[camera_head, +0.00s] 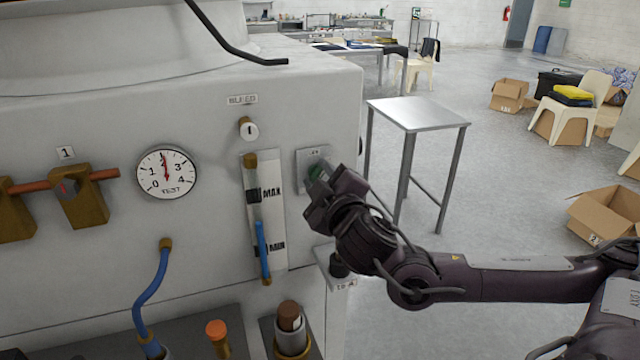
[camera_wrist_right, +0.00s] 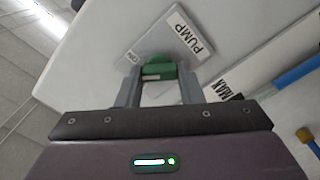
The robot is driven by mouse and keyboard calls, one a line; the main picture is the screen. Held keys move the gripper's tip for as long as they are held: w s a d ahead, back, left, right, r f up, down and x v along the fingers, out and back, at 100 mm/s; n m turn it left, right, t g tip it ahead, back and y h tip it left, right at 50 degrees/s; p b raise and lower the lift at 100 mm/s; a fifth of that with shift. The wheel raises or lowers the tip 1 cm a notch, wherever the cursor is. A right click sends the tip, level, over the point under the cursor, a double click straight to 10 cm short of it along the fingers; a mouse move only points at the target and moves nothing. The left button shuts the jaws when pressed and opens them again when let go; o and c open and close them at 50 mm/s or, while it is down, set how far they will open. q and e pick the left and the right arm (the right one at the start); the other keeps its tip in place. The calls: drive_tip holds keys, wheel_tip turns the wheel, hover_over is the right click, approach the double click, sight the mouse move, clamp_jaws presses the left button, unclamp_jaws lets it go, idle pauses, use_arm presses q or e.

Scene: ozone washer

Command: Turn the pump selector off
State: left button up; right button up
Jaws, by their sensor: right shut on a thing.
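The pump selector is a green knob (camera_wrist_right: 158,72) on a pale plate (camera_wrist_right: 150,45) labelled PUMP, seen in the right wrist view. In the head view the plate (camera_head: 312,157) sits on the washer's front, near its right edge, and the knob is mostly hidden by my gripper. My right gripper (camera_wrist_right: 160,90) is shut on the green knob, with one finger on each side of it. In the head view the right gripper (camera_head: 322,190) reaches the plate from the right. My left gripper is not in view.
Left of the plate is a level tube (camera_head: 256,215) marked MAX and MIN. Brown and orange-capped bottles (camera_head: 290,320) stand below. A small metal table (camera_head: 418,113) stands behind my right arm.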

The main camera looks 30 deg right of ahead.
drive_tip(key=shift+f+n+b, duration=0.15)
drive_tip(key=shift+n+b, duration=1.45)
drive_tip(key=shift+n, duration=2.2)
drive_tip(key=o, duration=1)
drive_tip(key=shift+c, duration=0.2)
